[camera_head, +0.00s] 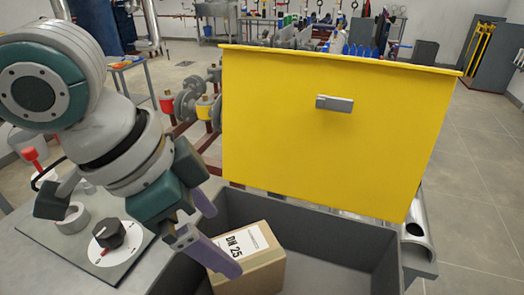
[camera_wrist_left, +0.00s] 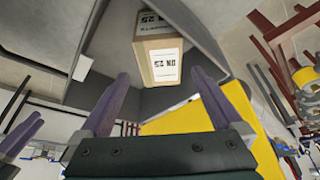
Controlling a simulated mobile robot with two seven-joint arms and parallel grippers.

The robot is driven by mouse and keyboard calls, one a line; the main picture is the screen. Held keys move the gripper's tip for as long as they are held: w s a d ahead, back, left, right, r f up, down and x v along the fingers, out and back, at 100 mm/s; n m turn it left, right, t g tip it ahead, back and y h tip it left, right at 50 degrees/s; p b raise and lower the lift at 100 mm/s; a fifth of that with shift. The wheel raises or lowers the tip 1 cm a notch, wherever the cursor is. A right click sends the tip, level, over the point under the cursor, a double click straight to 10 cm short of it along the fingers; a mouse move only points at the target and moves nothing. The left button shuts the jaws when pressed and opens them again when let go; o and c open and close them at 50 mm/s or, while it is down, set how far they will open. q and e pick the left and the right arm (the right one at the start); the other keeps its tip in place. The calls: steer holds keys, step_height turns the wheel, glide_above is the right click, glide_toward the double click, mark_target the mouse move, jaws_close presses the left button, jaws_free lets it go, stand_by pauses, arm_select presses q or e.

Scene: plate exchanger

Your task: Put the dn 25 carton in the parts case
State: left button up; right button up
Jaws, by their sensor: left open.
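The DN 25 carton (camera_head: 263,272) is a brown box with a white label. It sits inside the dark grey parts case (camera_head: 345,232), towards its left side; its lower part is cut off by the picture edge. The carton also shows in the left wrist view (camera_wrist_left: 160,47), beyond the fingertips. The case's yellow lid (camera_head: 330,140) with a grey latch stands open at the back. My left gripper (camera_head: 224,242) is open, with its purple fingers over the case's left side, close to the carton. In the wrist view nothing is between the fingers.
A panel with a black rotary knob (camera_head: 110,234) lies on the grey bench left of the case. A grey ring (camera_head: 73,218) and a red-handled part (camera_head: 32,157) are nearby. Flanged pipework (camera_head: 190,103) stands behind. The case's right part looks empty.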

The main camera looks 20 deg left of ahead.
arm_select(q)
steer(key=shift+v, duration=0.85)
steer(key=s+d+n+t, duration=0.1)
steer(key=s+d+n, duration=0.1)
steer(key=s+d, duration=0.3)
steer(key=s+a+f+n+y, duration=0.2)
steer(key=s+a+n, duration=0.3)
steer(key=s+a, duration=0.3)
steer(key=shift+s+a+f+g+y, duration=0.3)
steer(key=shift+a+y, duration=0.3)
